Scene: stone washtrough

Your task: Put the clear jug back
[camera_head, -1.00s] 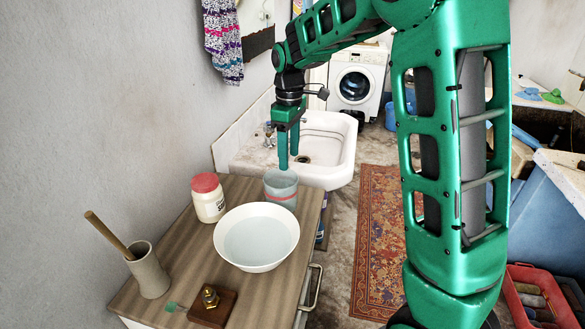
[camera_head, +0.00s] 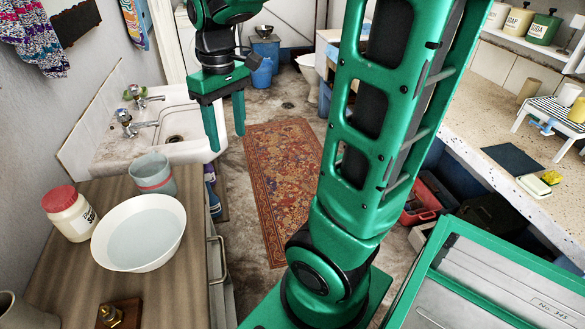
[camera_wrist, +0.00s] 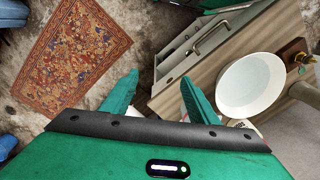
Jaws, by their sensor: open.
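A clear, greyish see-through jug with a red band (camera_head: 152,175) stands upright on the far end of the wooden cabinet top (camera_head: 60,262), behind the white bowl. I cannot make it out in the wrist view. My gripper (camera_head: 227,138) is open and empty, to the right of the jug and apart from it, in front of the sink and near the rug. In the wrist view both fingers of my gripper (camera_wrist: 159,80) are spread with nothing between them.
A white bowl of water (camera_head: 139,233) and a red-lidded jar (camera_head: 69,213) stand close to the jug. The sink (camera_head: 165,125) is behind. A patterned rug (camera_head: 283,185) lies on the floor. A speckled counter (camera_head: 490,125) runs along the right.

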